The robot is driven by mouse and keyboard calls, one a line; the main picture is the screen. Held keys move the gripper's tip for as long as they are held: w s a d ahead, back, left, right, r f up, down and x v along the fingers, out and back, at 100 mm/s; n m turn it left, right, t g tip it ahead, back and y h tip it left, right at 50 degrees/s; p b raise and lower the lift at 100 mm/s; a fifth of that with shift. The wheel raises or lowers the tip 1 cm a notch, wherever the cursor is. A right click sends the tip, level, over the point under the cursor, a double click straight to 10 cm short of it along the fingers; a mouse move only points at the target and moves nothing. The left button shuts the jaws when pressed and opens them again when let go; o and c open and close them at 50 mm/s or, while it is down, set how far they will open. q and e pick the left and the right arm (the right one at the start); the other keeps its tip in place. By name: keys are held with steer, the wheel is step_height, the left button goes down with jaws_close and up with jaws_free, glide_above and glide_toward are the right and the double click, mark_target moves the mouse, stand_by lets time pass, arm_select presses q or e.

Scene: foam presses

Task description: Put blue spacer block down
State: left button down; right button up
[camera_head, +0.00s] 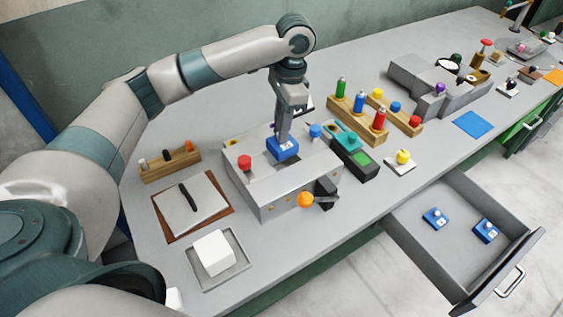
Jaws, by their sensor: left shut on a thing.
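My left gripper (283,138) points down over the grey press box (255,188) in the middle of the bench. It is shut on a blue spacer block (283,149), which is at the top face of the box. I cannot tell whether the block touches that face. Two more blue blocks, one (435,218) and another (486,231), lie in the open drawer at the right. My right gripper is not in view.
A red knob (244,162) and a blue knob (316,131) flank the held block. A white foam block (213,252) sits on a tray at front left. A wooden rack (357,119) holds coloured bottles. The open drawer (459,261) juts out at right.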

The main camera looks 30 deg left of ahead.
mark_target(281, 152)
arm_select(q)
step_height(281, 152, down, 5)
steer(key=shift+r+p, duration=0.2)
steer(key=shift+p, duration=0.45)
steer(key=shift+f, duration=0.4)
steer(key=shift+f+p, duration=0.6)
steer(key=shift+f, duration=1.2)
steer(key=shift+f, duration=0.1)
steer(key=c, duration=2)
jaws_free()
steer(key=shift+f, duration=0.1)
steer(key=shift+o, duration=0.3)
